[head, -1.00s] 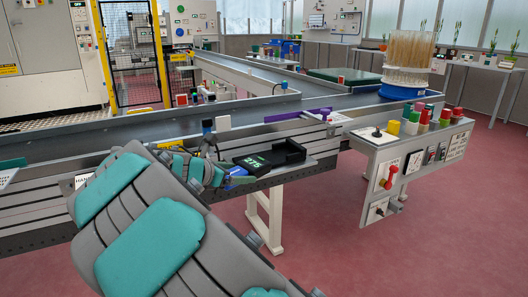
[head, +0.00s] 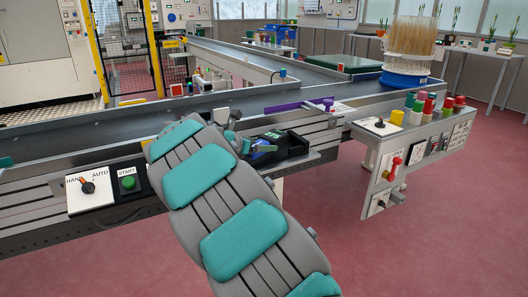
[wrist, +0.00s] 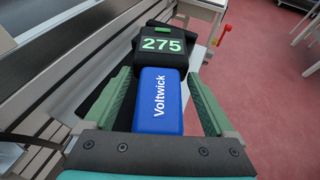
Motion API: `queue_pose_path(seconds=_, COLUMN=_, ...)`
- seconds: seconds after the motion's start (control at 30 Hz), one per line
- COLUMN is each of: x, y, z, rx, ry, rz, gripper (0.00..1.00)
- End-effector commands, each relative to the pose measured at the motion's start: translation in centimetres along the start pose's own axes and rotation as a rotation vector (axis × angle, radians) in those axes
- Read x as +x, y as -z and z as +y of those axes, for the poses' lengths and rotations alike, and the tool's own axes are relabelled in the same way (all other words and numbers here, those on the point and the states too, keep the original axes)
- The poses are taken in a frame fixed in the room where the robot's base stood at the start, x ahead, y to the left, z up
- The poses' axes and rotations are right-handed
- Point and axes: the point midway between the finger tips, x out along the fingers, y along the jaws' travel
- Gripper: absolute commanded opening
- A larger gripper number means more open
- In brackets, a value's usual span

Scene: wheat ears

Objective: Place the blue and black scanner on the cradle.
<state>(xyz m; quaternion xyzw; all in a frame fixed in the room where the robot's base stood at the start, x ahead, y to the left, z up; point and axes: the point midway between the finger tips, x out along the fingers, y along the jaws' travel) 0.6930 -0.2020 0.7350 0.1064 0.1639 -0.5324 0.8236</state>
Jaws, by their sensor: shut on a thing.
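The blue and black scanner (wrist: 158,112) has a blue body lettered "Voltwick" and a black head with a green 275. My gripper (wrist: 160,85) has its green fingers on both sides of the blue part and is shut on it. In the head view the scanner (head: 263,147) is small and partly behind my arm. The black cradle (head: 298,146) is on the bench edge, right beside the scanner's head. In the wrist view a black part of the cradle (wrist: 85,78) shows left of and beneath the scanner. I cannot tell whether the scanner touches it.
A purple bar (head: 288,106) lies on the rail behind the cradle. A control panel (head: 395,130) with coloured knobs stands to the right. A start button box (head: 128,184) sits at the left. The red floor in front of the bench is clear.

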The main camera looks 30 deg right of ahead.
Motion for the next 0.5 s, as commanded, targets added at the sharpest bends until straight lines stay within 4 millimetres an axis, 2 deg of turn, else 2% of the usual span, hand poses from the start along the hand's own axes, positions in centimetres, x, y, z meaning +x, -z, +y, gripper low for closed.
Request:
queue_pose_path(seconds=0.3, x=2.2, y=-0.8, z=0.3, rx=0.002, ry=-0.002, rz=-0.001, gripper=0.16)
queue_pose_path(seconds=0.5, x=3.3, y=2.4, z=0.2, rx=-0.002, ry=0.001, rz=0.000, gripper=0.16)
